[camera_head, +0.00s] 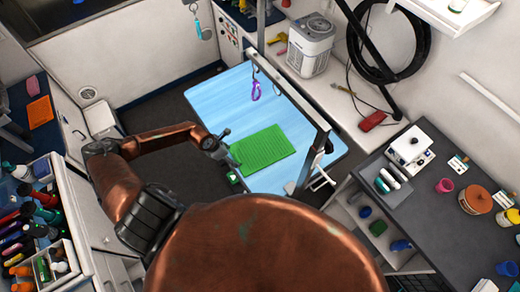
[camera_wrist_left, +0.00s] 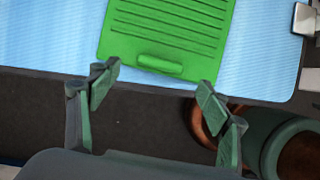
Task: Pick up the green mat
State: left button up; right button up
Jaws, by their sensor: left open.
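The green mat (camera_head: 262,148) lies flat on the light blue table (camera_head: 222,98) in the middle of the head view. In the left wrist view the ridged green mat (camera_wrist_left: 168,32) lies at the top, with a raised bar near its front edge. My left gripper (camera_head: 226,142) is at the mat's left edge in the head view. In the left wrist view my left gripper (camera_wrist_left: 155,90) is open, its two fingers apart near the mat's front corners, with nothing gripped. My right gripper is not in view.
A metal frame post (camera_head: 312,160) stands at the table's right side, with a purple loop (camera_head: 255,90) hanging near it. A dark counter (camera_head: 455,215) with several items is at the right. A bottle rack (camera_head: 25,215) is at the left. Dark floor lies left of the table.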

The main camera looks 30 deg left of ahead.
aim_at(236, 158)
pick_arm(q)
jog(key=shift+p+x, duration=0.5)
jog(key=shift+x, duration=1.85)
jog(key=shift+r, duration=0.1)
jog(key=shift+c, duration=0.4)
jog(key=shift+w, duration=0.1)
jog(key=c, duration=1.3)
